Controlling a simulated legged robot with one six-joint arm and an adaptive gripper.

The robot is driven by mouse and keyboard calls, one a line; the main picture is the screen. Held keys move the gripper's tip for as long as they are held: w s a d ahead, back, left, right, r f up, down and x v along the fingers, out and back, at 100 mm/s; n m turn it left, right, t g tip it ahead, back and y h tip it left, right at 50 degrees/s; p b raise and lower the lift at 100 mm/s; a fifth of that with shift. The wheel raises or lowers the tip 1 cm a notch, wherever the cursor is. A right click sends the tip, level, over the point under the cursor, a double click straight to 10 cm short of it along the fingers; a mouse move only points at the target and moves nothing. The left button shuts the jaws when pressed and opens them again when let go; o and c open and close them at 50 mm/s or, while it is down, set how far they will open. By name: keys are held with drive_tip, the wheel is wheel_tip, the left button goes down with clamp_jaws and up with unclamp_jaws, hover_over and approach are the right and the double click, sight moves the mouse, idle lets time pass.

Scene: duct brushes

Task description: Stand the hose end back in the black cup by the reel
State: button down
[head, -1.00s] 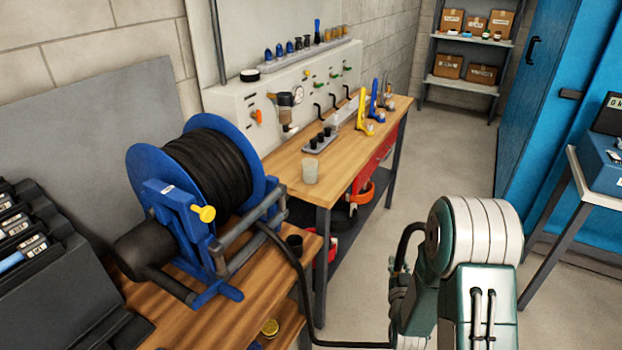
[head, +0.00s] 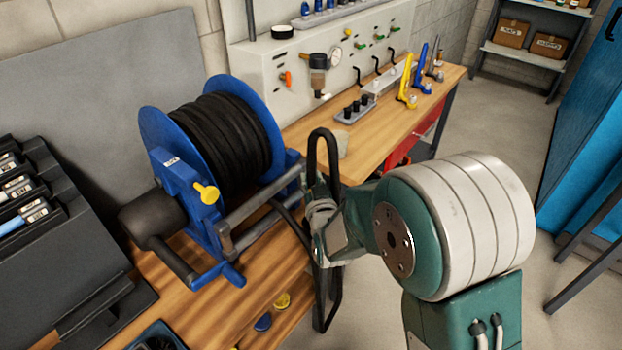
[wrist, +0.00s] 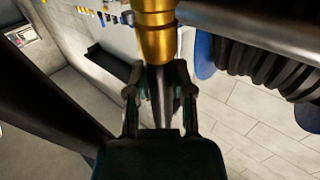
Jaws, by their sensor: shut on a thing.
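My gripper (wrist: 160,82) is shut on the black hose end, just below its brass fitting (wrist: 155,35), in the wrist view. In the head view my wrist is beside the right side of the reel's frame, and the gripped fitting cannot be made out there. The blue hose reel (head: 262,115) stands on the wooden bench, wound with black hose (head: 215,140). A length of hose (head: 292,222) runs from the reel towards my gripper. The black cup is not visible in either current view; my arm probably hides it.
The grey crossbar (head: 262,215) of the reel frame is close to my gripper. A translucent cup (head: 342,146) stands on the rear workbench (head: 385,135). A dark label rack (head: 50,250) fills the left.

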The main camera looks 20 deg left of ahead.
drive_tip(key=shift+f, duration=2.85)
drive_tip(key=shift+s, duration=0.1)
drive_tip(key=shift+f, duration=2.8)
drive_tip(key=shift+c, duration=2)
unclamp_jaws()
drive_tip(key=shift+d, duration=0.1)
drive_tip(key=v, duration=1.2)
drive_tip(key=shift+f, duration=0.15)
